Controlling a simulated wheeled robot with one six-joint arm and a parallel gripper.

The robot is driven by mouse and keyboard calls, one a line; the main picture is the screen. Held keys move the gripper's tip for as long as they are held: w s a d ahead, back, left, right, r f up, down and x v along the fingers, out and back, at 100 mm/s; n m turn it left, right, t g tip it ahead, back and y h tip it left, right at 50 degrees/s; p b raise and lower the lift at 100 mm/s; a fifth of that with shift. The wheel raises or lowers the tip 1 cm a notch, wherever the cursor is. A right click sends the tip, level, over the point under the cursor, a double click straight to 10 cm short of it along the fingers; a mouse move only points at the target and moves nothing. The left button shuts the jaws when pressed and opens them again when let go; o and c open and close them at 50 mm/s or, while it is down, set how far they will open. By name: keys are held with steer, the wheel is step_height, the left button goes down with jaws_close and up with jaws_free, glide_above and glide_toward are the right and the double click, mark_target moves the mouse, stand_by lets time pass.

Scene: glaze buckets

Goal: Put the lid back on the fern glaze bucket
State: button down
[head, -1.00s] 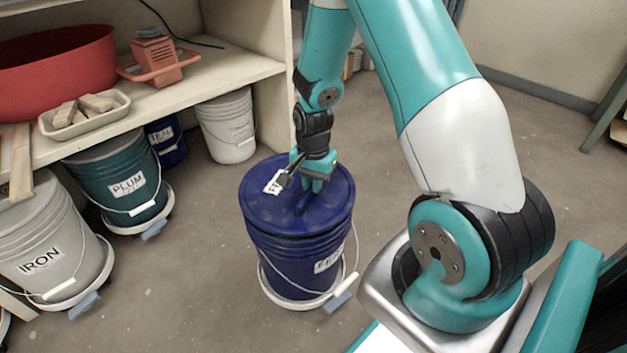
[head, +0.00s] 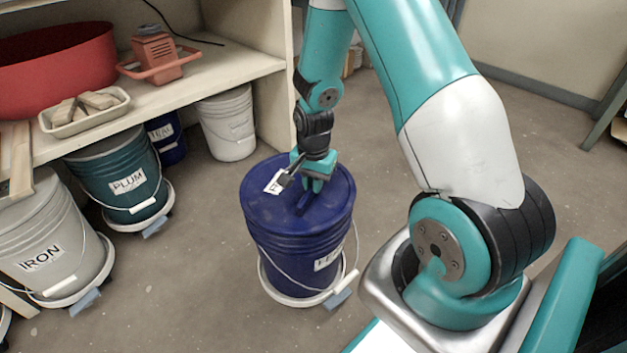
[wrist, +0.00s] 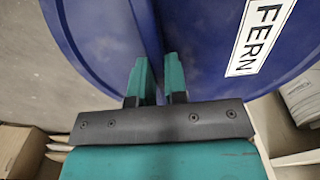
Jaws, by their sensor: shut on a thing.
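The fern glaze bucket (head: 295,262) is dark blue and stands upright on a white wheeled base, with a partly readable label on its side. A blue lid (head: 270,212) lies level over its top and looks seated; I cannot tell whether it is pressed fully down. In the wrist view the lid (wrist: 205,40) carries a white FERN label (wrist: 262,35). My gripper (head: 313,183) is above the lid, pointing down. Its fingers (wrist: 160,78) are shut on the lid's raised grip (wrist: 152,30), partly hidden by them.
The white dolly (head: 290,299) has a blue-grey tab at front right. To the left are a teal PLUM bucket (head: 112,168) and a grey IRON bucket (head: 40,225). A shelf (head: 200,80) holds a red basin (head: 55,65). Floor in front of the fern bucket is clear.

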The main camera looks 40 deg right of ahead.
steer(key=shift+f, duration=0.4)
stand_by(1.3)
steer(key=c, duration=0.6)
jaws_free()
steer(key=shift+r+p, duration=0.1)
steer(key=shift+p, duration=0.2)
steer(key=shift+r+p, duration=3.35)
steer(key=shift+r, duration=0.1)
steer(key=shift+f, duration=0.1)
jaws_close()
